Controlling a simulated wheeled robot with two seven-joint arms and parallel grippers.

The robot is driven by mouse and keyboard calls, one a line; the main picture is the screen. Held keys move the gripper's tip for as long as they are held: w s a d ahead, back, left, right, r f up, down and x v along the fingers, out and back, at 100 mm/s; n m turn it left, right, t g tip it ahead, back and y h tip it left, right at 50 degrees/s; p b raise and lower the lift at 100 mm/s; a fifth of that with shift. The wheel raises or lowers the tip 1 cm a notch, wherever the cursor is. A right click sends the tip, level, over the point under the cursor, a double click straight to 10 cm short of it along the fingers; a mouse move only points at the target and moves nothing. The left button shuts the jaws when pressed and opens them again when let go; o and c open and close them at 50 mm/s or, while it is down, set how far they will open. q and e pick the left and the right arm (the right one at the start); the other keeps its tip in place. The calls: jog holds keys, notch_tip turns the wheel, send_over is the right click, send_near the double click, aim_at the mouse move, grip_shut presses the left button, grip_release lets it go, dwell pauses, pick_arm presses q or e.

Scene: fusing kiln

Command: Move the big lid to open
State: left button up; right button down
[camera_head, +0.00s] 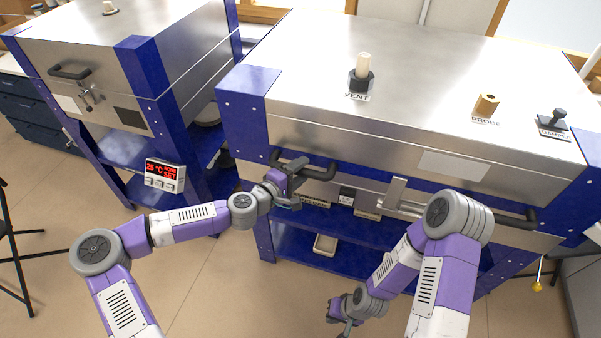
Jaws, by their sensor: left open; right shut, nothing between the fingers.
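The big lid (320,70) is the silver upper part of the large kiln at the right. It appears closed, lying flat over the lower body. A black bar handle (322,174) is on its front at the left, and another black handle (517,221) is at the front right. My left gripper (298,184) is open at the left handle, with its fingers close to the bar; I cannot tell whether they touch it. My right gripper (343,322) is shut and empty, low in front of the kiln and well below the lid.
A metal latch (392,194) is at the middle of the kiln's front. A vent plug (362,72), a probe fitting (486,105) and a damper knob (556,120) stand on the lid. A smaller kiln (95,50) and a red display (163,174) are at the left. Open floor lies in front.

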pick_arm(q)
jog(key=shift+w+d, duration=0.2)
grip_shut()
jog(key=shift+r, duration=0.1)
